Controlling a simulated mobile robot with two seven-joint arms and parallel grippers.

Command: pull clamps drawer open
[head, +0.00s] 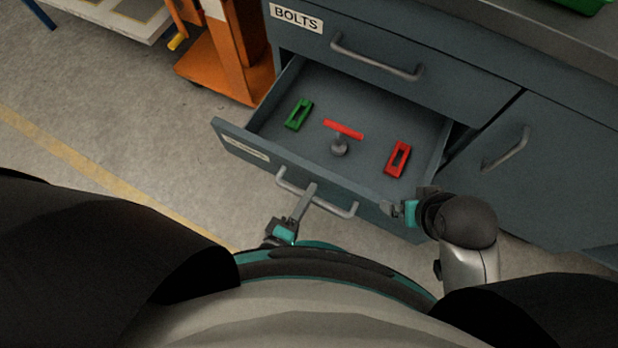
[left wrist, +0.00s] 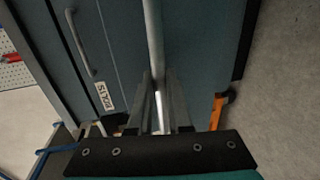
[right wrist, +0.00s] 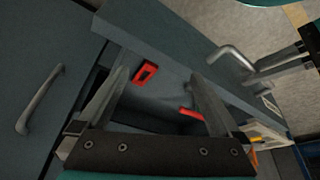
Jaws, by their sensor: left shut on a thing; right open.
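The lower drawer (head: 360,198) stands pulled out from the grey cabinet; the label on its front is too small to read. Inside lie a green clamp (head: 299,114), a red clamp (head: 398,158) and a red-topped piece with a grey knob (head: 343,130). My left gripper (head: 306,194) is shut on the drawer's bar handle (head: 340,210); the left wrist view shows the bar (left wrist: 153,40) between its fingers. My right gripper (head: 392,208) is open and empty by the drawer's front right corner. In the right wrist view, its fingers (right wrist: 160,75) are spread over the drawer.
A closed drawer labelled BOLTS (head: 297,18) is above. A closed cabinet door (head: 550,160) with a handle is at the right. An orange stand (head: 235,60) is on the floor left of the cabinet. The floor (head: 130,130) left of the drawer is clear.

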